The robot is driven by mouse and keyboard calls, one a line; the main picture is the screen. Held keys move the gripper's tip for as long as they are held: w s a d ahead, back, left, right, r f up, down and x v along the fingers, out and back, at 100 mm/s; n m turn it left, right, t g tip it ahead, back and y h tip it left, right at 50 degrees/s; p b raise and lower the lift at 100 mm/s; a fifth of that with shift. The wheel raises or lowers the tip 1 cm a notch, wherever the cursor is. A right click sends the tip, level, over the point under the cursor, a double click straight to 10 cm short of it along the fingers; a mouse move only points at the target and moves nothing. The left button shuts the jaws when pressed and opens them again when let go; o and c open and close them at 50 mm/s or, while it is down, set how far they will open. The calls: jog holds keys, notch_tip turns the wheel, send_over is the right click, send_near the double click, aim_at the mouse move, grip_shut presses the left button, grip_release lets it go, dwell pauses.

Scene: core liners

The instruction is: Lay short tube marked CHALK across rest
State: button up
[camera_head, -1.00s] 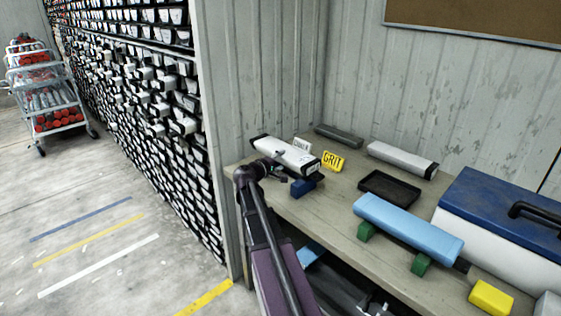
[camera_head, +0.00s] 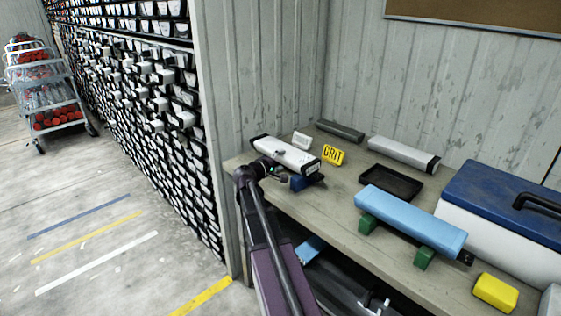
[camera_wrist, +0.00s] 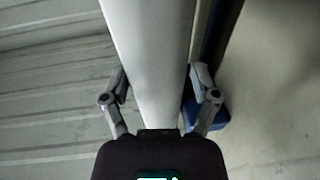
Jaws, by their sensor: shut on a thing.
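A white tube with black end caps (camera_head: 287,155) is held level in my gripper (camera_head: 275,171), above the back left part of the bench. No marking on it is readable. In the wrist view, the fingers of my gripper (camera_wrist: 158,80) stand on both sides of the pale tube (camera_wrist: 150,35). A blue block (camera_head: 301,183) lies below the tube's near end. It also shows beside the tube in the wrist view (camera_wrist: 209,112). I cannot tell whether the tube touches it. A small white sign (camera_head: 302,140) stands behind the tube, its lettering unreadable now.
A yellow GRIT sign (camera_head: 333,155) stands right of the tube. Behind are a dark grey tube (camera_head: 340,131) and another white tube (camera_head: 398,152). A black tray (camera_head: 391,182), a light blue tube (camera_head: 410,220) on green blocks, a cooler (camera_head: 500,214) and a yellow block (camera_head: 495,292) fill the right.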

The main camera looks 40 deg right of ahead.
jog(key=o, duration=1.2)
jog(key=shift+c, duration=0.2)
jog(key=shift+r, duration=0.1)
jog(key=shift+a+r, duration=0.1)
jog(key=p+v, duration=0.2)
jog(key=v, duration=1)
jog(key=s+a+f+g+y, duration=0.1)
jog(key=s+a+f+y, duration=0.3)
jog(key=a, duration=0.6)
jog(key=s+a+f+m+g+y, duration=0.1)
jog(key=s+a+f+y, duration=0.4)
jog(key=a, duration=0.6)
jog(key=s+a+f+m+g+y, duration=0.1)
jog(key=s+a+f+y, duration=0.4)
jog(key=a, duration=0.5)
notch_tip(320, 180, down, 2)
jog(key=shift+s+a+f+y, duration=0.15)
jog(key=shift+s+a+y, duration=0.15)
jog(key=shift+y, duration=0.8)
